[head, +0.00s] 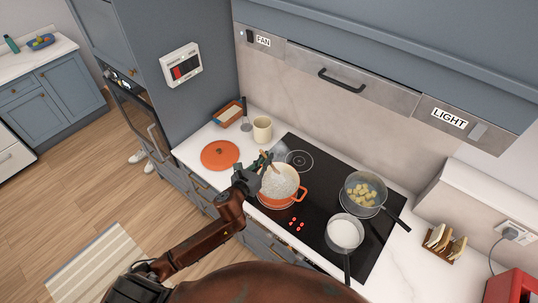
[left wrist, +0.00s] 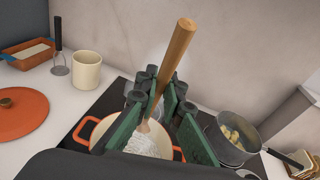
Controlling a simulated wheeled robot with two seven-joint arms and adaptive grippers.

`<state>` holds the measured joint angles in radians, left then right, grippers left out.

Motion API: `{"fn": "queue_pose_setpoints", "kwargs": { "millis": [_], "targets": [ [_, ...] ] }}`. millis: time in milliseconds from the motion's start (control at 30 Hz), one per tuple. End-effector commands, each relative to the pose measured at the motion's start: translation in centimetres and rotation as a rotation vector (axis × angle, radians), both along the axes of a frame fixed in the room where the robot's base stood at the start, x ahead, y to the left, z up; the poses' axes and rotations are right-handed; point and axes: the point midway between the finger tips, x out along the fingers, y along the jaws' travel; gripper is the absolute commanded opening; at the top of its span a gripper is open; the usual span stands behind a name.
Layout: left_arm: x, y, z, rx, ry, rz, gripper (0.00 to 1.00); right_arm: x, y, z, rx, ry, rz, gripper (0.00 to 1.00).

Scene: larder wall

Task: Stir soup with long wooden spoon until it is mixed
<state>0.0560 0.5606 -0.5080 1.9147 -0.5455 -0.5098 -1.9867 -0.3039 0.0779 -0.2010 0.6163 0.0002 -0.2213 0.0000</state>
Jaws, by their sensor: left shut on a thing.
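An orange pot (head: 292,198) with pale, bubbling-looking soup (head: 279,183) stands on the left front of the black hob. My left gripper (head: 262,166) is above the pot's left side. In the left wrist view it (left wrist: 158,108) is shut on the long wooden spoon (left wrist: 177,52). The spoon's handle tilts up and to the right there, and its lower end goes down into the pot. The spoon's bowl is hidden. The soup (left wrist: 147,143) shows partly between the green fingers. My right gripper is not in view.
A pan of yellowish cubes (head: 364,192) and a saucepan of white liquid (head: 345,233) stand right of the pot. An orange lid (head: 220,155), a cream mug (head: 262,129) and a tray (head: 229,113) lie left. A toast rack (head: 443,245) stands right.

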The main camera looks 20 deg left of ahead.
Motion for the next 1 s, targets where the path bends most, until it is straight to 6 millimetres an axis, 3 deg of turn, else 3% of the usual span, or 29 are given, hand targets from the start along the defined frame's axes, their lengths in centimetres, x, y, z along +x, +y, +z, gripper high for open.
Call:
{"fn": "queue_pose_setpoints", "kwargs": {
  "millis": [100,200,433,567,767,1000],
  "targets": [
    [-0.5,0.2,-0.7,-0.002,0.0,0.001,0.0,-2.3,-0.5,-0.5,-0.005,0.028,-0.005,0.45],
    [-0.9,0.3,-1.3,-0.002,0.001,0.0,0.0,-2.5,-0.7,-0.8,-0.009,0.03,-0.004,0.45],
    [-2.0,0.6,-2.7,-0.001,0.0,-0.002,0.0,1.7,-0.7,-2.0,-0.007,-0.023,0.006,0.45],
    [-2.6,0.7,-3.3,-0.001,-0.001,-0.003,0.0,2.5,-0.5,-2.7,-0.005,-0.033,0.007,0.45],
    [-3.5,1.0,-4.5,-0.001,0.0,-0.004,0.0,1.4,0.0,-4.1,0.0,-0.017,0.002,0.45],
    [-2.8,0.8,-6.1,0.0,-0.001,-0.004,0.0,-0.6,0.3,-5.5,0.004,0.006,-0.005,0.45]
  ]
}}
